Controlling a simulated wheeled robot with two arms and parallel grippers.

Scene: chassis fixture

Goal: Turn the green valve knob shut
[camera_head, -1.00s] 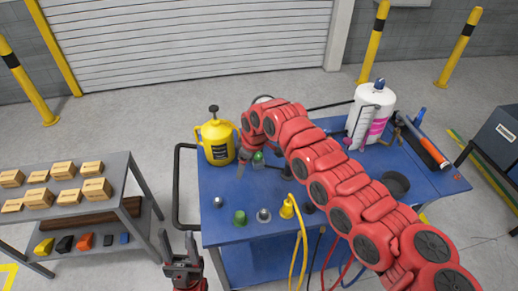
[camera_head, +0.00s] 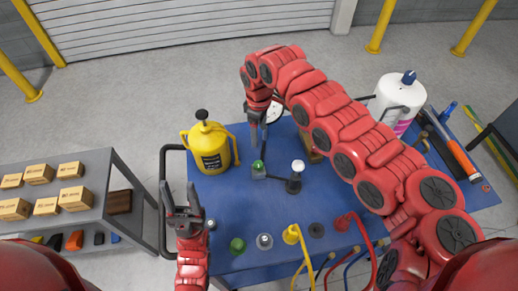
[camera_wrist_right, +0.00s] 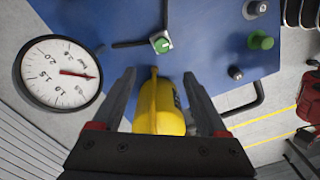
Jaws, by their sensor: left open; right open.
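The small green valve knob (camera_head: 258,165) sits on a grey block on the blue bench (camera_head: 220,190). In the right wrist view the knob (camera_wrist_right: 162,43) has a white mark across its top and lies just beyond the fingertips. My right gripper (camera_head: 259,143) points down behind the knob, apart from it. In its wrist view the right gripper (camera_wrist_right: 159,73) is open, with nothing held between the fingers. My left gripper (camera_head: 181,190) is open and empty, at the bench's left edge.
A yellow sprayer (camera_head: 211,160) stands left of the knob. A dial gauge (camera_wrist_right: 60,73) is near my right gripper. A black-based post (camera_head: 295,177) stands right of the knob. A second green cap (camera_head: 237,245) is in the front row. A shelf cart (camera_head: 95,165) stands left.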

